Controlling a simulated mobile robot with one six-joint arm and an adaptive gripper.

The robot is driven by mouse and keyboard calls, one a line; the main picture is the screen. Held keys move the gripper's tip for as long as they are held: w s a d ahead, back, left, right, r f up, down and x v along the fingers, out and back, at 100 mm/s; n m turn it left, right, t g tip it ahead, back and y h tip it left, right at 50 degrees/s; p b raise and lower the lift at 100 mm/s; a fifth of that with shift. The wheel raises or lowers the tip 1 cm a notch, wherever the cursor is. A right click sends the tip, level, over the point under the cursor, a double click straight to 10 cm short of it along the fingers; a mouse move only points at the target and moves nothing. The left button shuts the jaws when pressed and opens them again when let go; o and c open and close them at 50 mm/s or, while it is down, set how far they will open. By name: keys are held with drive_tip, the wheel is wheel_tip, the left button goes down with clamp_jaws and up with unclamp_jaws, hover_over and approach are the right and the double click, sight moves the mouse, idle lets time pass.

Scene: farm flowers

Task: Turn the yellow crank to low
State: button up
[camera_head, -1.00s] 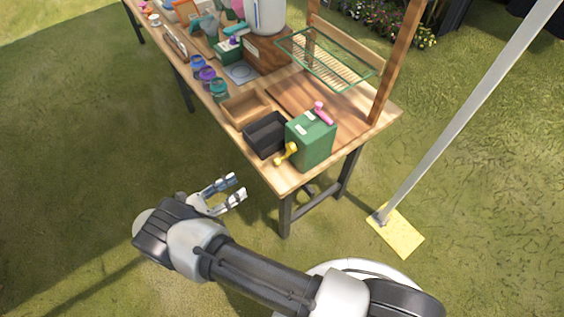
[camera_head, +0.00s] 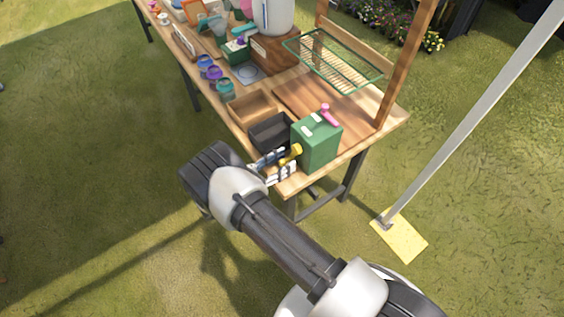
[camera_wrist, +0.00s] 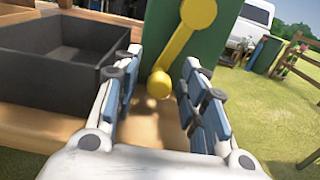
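The yellow crank (camera_wrist: 182,42) is on the near face of the green box (camera_head: 317,146), which stands on the wooden table near its right corner. In the wrist view its arm slants down and left from the round hub to a ball-shaped knob (camera_wrist: 159,84). My gripper (camera_wrist: 156,92) is open, with its two blue-padded fingers on either side of the knob. In the head view my gripper (camera_head: 276,167) is at the table's front edge by the crank. I cannot tell whether either finger touches the knob.
A black bin (camera_head: 271,131) stands just left of the green box, with a wooden tray (camera_head: 250,107) beyond it. A pink handle (camera_head: 330,114) sits on the box's top. A wooden post and wire rack (camera_head: 333,62) rise behind.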

clamp_jaws()
idle(0.5)
idle(0.3)
